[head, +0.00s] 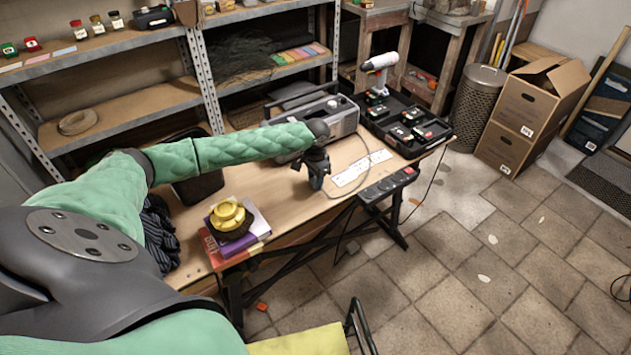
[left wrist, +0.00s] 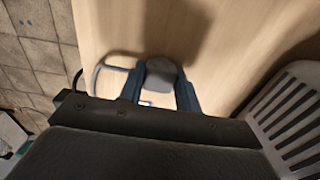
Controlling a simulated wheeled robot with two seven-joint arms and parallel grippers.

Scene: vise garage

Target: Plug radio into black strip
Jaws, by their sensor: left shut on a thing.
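The grey radio (head: 345,118) stands on the workbench behind my left gripper; its slatted side shows in the left wrist view (left wrist: 292,115). My left gripper (head: 318,184) points down over the bench, left of the white strip. In the left wrist view its blue fingers (left wrist: 160,92) are shut on a grey plug (left wrist: 163,72). A thin grey cord (left wrist: 108,68) curves beside it. The black strip (head: 389,183) lies along the front right edge of the bench, apart from the gripper. A white strip (head: 362,168) lies flat behind it. My right gripper is out of view.
An open black tool case (head: 402,130) with a drill (head: 380,70) is at the bench's right end. Books (head: 238,235) carrying a yellow item (head: 231,216) lie at the left front. Bare bench shows between the books and gripper.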

